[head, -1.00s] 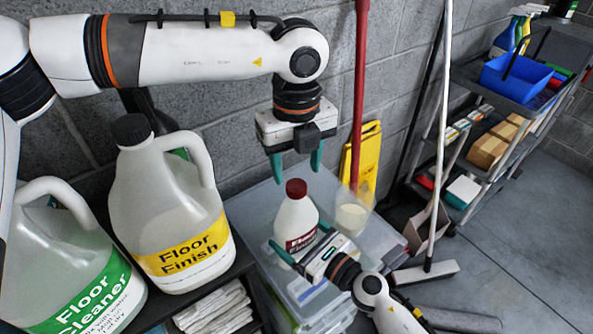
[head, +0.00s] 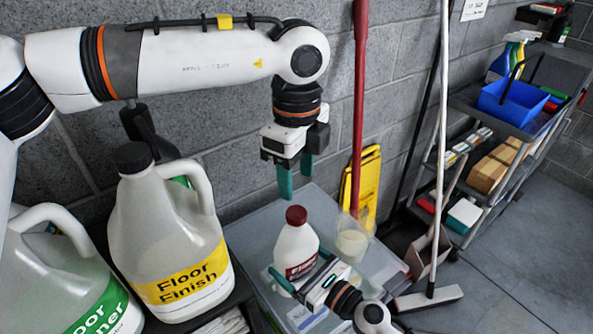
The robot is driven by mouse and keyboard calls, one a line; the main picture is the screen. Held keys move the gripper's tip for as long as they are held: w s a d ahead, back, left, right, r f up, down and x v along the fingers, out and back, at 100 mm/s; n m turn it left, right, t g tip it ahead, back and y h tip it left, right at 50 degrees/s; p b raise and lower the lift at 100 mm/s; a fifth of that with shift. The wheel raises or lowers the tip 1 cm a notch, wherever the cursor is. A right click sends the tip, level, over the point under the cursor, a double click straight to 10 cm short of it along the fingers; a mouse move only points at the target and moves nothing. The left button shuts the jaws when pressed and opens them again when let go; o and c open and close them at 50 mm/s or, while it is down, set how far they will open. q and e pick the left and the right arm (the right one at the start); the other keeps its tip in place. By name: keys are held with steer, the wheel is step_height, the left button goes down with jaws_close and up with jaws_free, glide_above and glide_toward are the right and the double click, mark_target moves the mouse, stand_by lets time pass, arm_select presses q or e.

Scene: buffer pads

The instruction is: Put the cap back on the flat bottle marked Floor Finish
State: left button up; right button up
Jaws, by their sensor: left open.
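A small white bottle (head: 295,248) with a red label stands upright on a clear plastic bin; its label is partly hidden and I read only "Floor" on it. A dark red cap (head: 296,215) sits level on its neck; I cannot tell how tight it is. My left gripper (head: 296,182) is open and empty, pointing down just above the cap, apart from it. My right gripper (head: 303,270) comes from the lower right, with its teal fingers on both sides of the bottle's lower body, holding it.
A large jug (head: 185,215) marked Floor Finish, with a yellow label and black cap, stands left, beside a green-labelled cleaner jug (head: 60,285). A cup (head: 352,243) stands on the bin (head: 250,235) right of the bottle. Mop poles, a yellow sign (head: 368,185) and a shelf cart are behind.

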mark_target(296, 212)
arm_select(q)
steer(key=shift+f, duration=4.05)
steer(key=c, duration=0.9)
steer(key=o, duration=1)
steer(key=shift+r, duration=2.3)
